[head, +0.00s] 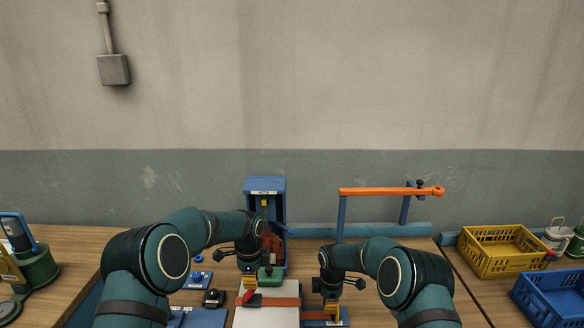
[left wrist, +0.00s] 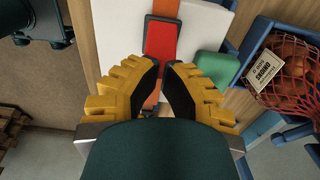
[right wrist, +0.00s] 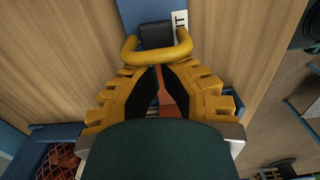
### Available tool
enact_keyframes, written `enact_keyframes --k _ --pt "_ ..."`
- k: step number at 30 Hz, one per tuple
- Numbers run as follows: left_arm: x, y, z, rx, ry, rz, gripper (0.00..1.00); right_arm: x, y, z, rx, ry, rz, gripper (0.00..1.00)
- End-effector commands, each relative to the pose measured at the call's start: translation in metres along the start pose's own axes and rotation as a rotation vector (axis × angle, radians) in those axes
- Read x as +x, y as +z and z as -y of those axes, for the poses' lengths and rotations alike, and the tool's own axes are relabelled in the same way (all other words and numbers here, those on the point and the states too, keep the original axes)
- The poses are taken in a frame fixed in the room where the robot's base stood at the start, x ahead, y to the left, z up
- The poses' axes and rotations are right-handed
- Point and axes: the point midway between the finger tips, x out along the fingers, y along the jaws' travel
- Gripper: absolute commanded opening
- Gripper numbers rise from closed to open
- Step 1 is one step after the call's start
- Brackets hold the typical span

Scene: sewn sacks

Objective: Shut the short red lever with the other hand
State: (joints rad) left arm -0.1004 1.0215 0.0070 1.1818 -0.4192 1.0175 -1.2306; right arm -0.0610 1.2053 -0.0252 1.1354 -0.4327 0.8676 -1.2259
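The short red lever (head: 253,300) is on top of a white block (head: 262,318) crossed by an orange strap (head: 280,302). In the left wrist view the red lever (left wrist: 160,40) lies just beyond my left fingertips; its exact tilt is hard to tell. My left gripper (head: 248,285) is above it, partly open, with a gap between its fingertips (left wrist: 162,66). My right gripper (head: 332,312) is low at the strap's right end. Its fingers are close together at a yellow loop handle (right wrist: 157,56), with orange strap between them; the contact is partly hidden.
A green block (head: 270,275) sits behind the lever. A net of onions (head: 271,243) hangs at a blue stand (head: 265,190). An orange bar (head: 385,191) rises behind my right arm. Yellow (head: 500,262) and blue crates (head: 540,312) stand at right.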

Motion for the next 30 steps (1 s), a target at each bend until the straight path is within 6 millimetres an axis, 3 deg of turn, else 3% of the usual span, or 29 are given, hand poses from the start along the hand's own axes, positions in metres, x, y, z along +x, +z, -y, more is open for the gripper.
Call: enact_keyframes --k 30 --pt "0.016 -0.013 0.000 -0.002 0.002 0.004 0.00 0.000 0.003 0.000 0.002 -0.001 0.004 0.00"
